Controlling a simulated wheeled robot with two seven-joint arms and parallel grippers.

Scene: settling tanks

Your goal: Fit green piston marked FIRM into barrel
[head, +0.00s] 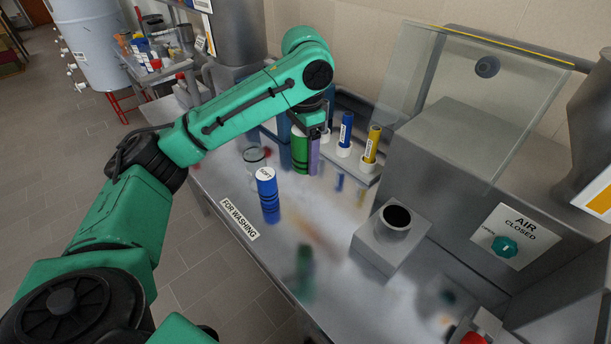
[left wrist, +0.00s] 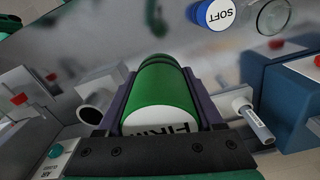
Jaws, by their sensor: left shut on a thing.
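The green piston (head: 300,152) is held upright between the purple fingers of my left gripper (head: 314,150) in the head view. In the left wrist view it fills the space between the fingers, and part of the word FIRM shows on its white end (left wrist: 165,120). The piston appears raised off the bench, its reflection lying well below it. The barrel (head: 397,218), a grey ring with a dark round opening in a square block, stands apart to the right. It also shows in the left wrist view (left wrist: 103,92), left of the piston. My right gripper is out of view.
A blue piston marked SOFT (head: 267,190) stands near the FOR WASHING label (head: 239,218). A clear glass (head: 254,157) is beside it. Blue (head: 345,132) and yellow (head: 372,145) tubes stand in a rack behind. A raised clear panel (head: 470,100) and the AIR CLOSED sign (head: 516,235) are right.

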